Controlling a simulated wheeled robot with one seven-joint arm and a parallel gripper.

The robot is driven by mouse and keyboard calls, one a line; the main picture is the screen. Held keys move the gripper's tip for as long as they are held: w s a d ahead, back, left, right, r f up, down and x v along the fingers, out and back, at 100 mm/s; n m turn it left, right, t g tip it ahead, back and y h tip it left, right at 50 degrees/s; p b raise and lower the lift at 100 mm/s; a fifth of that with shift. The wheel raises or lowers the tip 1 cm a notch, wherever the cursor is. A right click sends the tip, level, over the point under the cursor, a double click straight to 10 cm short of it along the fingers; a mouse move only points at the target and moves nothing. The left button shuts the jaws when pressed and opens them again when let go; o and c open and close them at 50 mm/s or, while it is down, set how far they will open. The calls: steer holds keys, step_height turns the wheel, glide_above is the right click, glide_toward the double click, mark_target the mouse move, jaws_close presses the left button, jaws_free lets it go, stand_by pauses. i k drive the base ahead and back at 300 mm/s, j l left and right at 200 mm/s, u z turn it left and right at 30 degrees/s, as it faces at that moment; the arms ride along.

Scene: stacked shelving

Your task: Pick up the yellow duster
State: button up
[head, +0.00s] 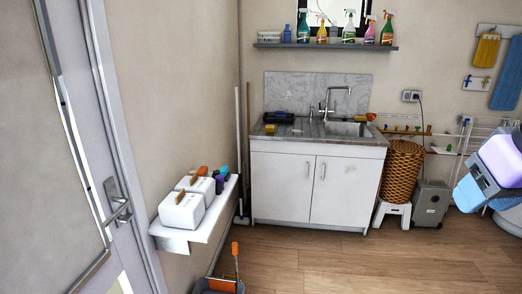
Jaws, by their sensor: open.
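A long yellow pad (487,50), which may be the yellow duster, hangs on the right part of the back wall next to a longer blue one. It is small in the head view, so its exact kind is hard to tell. A smaller yellow item (270,129) lies at the left end of the sink counter and is too small to identify.
A sink cabinet (316,188) stands against the back wall under a shelf (325,46) of bottles. A wicker basket (402,167) is to its right.

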mark_target(269, 128)
steer(key=i, duration=2.25)
steer(key=i+l, duration=0.1)
steer(key=i, duration=2.1)
steer(key=j+u, duration=0.05)
steer(key=j, duration=0.05)
